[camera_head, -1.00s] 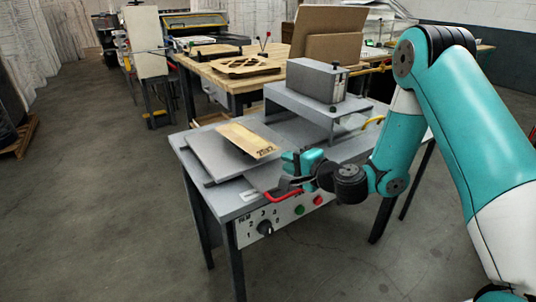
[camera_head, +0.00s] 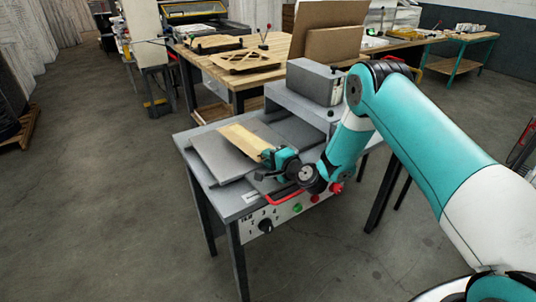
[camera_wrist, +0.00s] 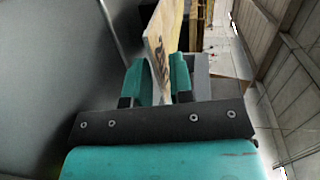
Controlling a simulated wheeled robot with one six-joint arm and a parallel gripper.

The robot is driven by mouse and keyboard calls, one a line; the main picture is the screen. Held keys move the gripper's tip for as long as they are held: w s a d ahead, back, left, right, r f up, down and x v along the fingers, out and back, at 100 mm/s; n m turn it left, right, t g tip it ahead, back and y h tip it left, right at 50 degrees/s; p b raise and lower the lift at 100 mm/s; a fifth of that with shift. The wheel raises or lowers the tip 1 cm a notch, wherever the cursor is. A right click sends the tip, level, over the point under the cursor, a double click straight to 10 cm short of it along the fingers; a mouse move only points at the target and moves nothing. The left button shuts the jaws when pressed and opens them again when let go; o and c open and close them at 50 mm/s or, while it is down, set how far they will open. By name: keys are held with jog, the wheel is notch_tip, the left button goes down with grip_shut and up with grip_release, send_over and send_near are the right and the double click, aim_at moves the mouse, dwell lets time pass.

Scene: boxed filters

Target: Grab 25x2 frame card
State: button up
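The frame card (camera_head: 245,140) is a flat, long, tan piece lying on the grey plate of the small machine table. Its near right end is at my gripper (camera_head: 270,159), which reaches in from the right, low over the plate's edge. In the wrist view the card (camera_wrist: 159,38) runs between the two teal fingers of my gripper (camera_wrist: 161,80), with dark print on its face. The fingers stand close on either side of it. Whether both press on it cannot be made out. The card's near end is partly hidden by the fingers.
The grey machine table (camera_head: 232,205) has a red handle (camera_head: 284,198) and a front panel with knob and buttons just below my gripper. A grey box (camera_head: 316,82) on a raised stand is behind. A wooden workbench (camera_head: 245,78) stands farther back. The floor at left is clear.

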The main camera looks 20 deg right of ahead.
jog(key=shift+w, duration=0.1)
grip_shut()
notch_tip(320, 180, up, 3)
jog(key=shift+f+p, duration=0.15)
jog(key=shift+p, duration=0.85)
jog(key=shift+f, duration=0.15)
jog(key=shift+s+d+b, duration=0.1)
jog(key=shift+s+b, duration=0.25)
jog(key=shift+b, duration=0.05)
jog(key=r+b+v, duration=0.2)
jog(key=b+v, duration=0.8)
jog(key=v, duration=0.4)
jog(key=shift+w+r, duration=0.25)
